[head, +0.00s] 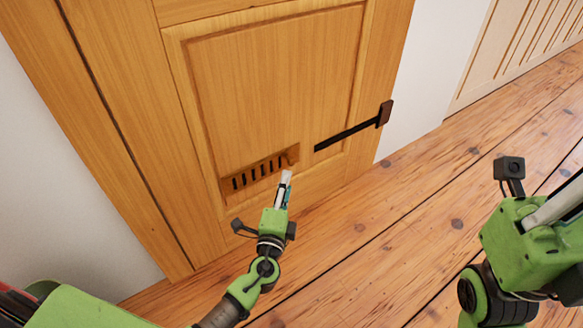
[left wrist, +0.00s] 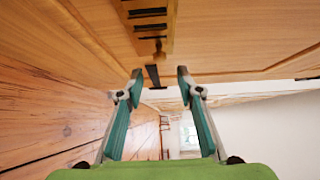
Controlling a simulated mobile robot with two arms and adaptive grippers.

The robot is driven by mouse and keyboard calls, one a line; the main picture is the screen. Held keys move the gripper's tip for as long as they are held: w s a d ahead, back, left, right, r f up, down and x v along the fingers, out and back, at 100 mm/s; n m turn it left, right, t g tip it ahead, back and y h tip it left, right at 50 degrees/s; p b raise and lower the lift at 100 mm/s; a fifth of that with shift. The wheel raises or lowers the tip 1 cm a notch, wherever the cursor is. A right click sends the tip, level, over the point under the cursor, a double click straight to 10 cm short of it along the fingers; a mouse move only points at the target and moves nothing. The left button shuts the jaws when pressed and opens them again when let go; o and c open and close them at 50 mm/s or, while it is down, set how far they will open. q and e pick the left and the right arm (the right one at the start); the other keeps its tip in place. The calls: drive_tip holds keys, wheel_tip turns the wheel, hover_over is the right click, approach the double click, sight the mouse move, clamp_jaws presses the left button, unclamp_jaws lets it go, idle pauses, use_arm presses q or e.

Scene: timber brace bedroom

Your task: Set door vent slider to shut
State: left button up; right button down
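The wooden door vent (head: 258,170) sits low on the timber door and also shows at the top of the left wrist view (left wrist: 172,30). Several of its slots look dark and open. A small wooden slider knob (left wrist: 159,51) shows at the vent's end in the left wrist view. My left gripper (head: 287,176) is just below the vent's right end in the head view. In the left wrist view its fingers (left wrist: 160,76) are apart, with nothing held between them; the knob appears just beyond them. My right gripper (head: 550,210) is partly cut off at the right edge; its fingers are unclear.
The timber door (head: 270,80) carries a black strap (head: 345,137) right of the vent, ending in a dark block (head: 385,112). Bare plank floor (head: 400,210) lies in front. A white wall (head: 430,70) and a pale panelled surface (head: 520,40) stand to the right.

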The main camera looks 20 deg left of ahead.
sight(292, 164)
use_arm(q)
drive_tip(key=w, duration=0.2)
drive_tip(key=w+b, duration=0.1)
drive_tip(key=w, duration=0.2)
drive_tip(key=w+a, duration=0.1)
drive_tip(key=w, duration=0.2)
drive_tip(key=shift+w, duration=0.1)
clamp_jaws()
